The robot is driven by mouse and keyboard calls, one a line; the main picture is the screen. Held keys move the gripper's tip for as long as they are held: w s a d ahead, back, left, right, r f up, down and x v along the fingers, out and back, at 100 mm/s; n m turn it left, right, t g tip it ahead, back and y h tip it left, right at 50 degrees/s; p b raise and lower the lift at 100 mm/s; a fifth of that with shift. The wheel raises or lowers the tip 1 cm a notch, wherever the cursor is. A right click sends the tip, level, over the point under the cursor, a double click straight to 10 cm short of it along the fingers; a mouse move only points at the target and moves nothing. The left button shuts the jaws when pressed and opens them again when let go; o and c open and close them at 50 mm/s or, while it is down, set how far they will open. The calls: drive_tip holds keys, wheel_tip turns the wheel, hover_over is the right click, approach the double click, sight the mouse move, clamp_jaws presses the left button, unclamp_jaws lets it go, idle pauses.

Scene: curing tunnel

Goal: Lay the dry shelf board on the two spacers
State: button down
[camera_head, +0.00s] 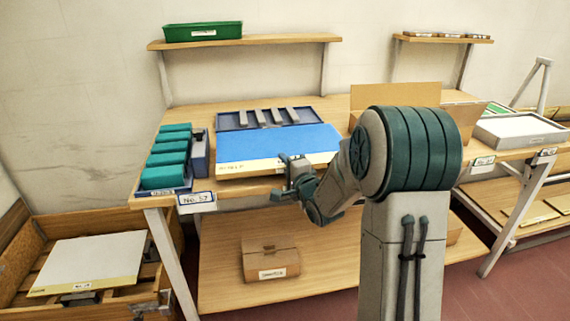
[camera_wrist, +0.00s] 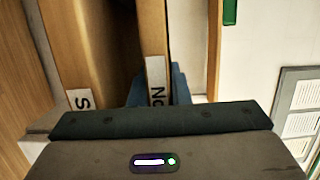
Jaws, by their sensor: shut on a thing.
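A board with a blue top and a cream front edge (camera_head: 300,143) lies level at the front of the bench. My gripper (camera_head: 287,178) is at its front edge, and its jaws appear shut on that edge. In the wrist view the blue-grey fingertips (camera_wrist: 180,88) show around a pale edge with a "No" label (camera_wrist: 157,80); their contact is partly hidden. Several grey bars (camera_head: 270,117), possibly the spacers, lie in a dark blue tray (camera_head: 228,123) behind the board. Whether anything supports the board from below is hidden.
Teal blocks (camera_head: 168,158) stand in a rack at the bench's left. An open carton (camera_head: 385,100) stands right of the board. A grey board (camera_head: 90,262) lies in a wooden crate at lower left. A closed carton (camera_head: 270,258) sits on the lower shelf.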

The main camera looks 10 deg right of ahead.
drive_tip(key=shift+f+b, duration=0.45)
drive_tip(key=c, duration=1.3)
unclamp_jaws()
drive_tip(key=shift+f, duration=0.1)
drive_tip(key=shift+s+f, duration=0.1)
drive_tip(key=shift+f, duration=0.05)
drive_tip(key=v, duration=1.3)
drive_tip(key=shift+s+d+r, duration=0.1)
drive_tip(key=shift+s+r, duration=0.15)
drive_tip(key=shift+s, duration=0.05)
